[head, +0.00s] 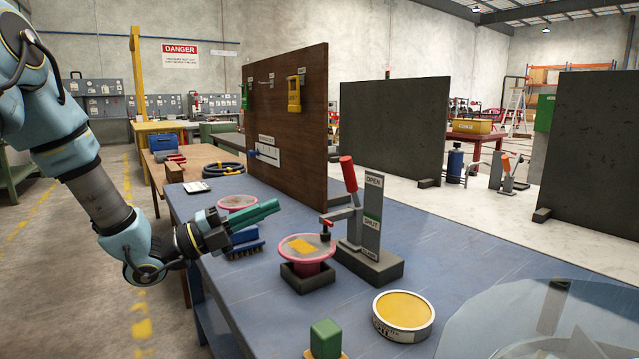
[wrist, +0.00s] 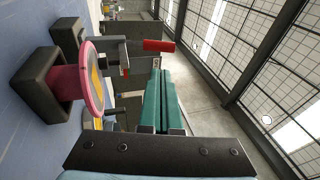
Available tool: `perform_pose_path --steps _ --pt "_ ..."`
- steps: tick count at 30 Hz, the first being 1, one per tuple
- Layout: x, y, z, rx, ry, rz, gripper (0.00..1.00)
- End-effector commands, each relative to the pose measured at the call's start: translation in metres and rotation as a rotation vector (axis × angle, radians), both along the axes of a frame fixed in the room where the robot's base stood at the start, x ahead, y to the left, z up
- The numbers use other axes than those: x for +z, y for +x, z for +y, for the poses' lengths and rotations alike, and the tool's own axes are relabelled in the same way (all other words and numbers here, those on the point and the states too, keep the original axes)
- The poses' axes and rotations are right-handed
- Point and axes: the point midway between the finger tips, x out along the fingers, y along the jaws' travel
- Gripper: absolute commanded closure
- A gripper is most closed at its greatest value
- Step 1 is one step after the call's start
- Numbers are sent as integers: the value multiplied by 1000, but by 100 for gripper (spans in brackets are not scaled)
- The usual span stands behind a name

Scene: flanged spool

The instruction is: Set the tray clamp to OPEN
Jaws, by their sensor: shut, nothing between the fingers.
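The tray clamp has a dark base (head: 370,265) and a grey upright plate (head: 371,215) marked OPEN above and SHUT below. Its red handle (head: 348,174) points up, leaning slightly left, with its grip about level with the OPEN label. The clamp's black foot (head: 326,232) is at the right rim of a pink flanged spool (head: 307,262); I cannot tell whether they touch. My gripper (head: 278,204) is shut and empty, left of the clamp and apart from it. In the wrist view the red handle (wrist: 159,46) lies beyond my green fingertips (wrist: 162,76); the spool (wrist: 95,95) is left.
The spool sits in a dark block (head: 307,282) on the blue table (head: 255,290). A blue brush (head: 243,249) lies below my gripper. A round yellow-topped tin (head: 403,312) and a green block (head: 325,338) stand in front. A brown board (head: 295,135) rises behind.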

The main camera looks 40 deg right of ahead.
Motion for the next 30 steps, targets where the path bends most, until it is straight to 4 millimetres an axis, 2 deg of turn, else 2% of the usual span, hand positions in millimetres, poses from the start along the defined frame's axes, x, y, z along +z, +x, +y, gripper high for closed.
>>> perform_pose_path --steps 10,14,17,30 --pt "1 -2 0 -6 -9 -4 100" --pt "4 -3 -7 -6 -8 -3 100" --pt "9 -7 -18 -9 -9 -2 100" --pt "36 -29 -99 -7 -8 0 100"
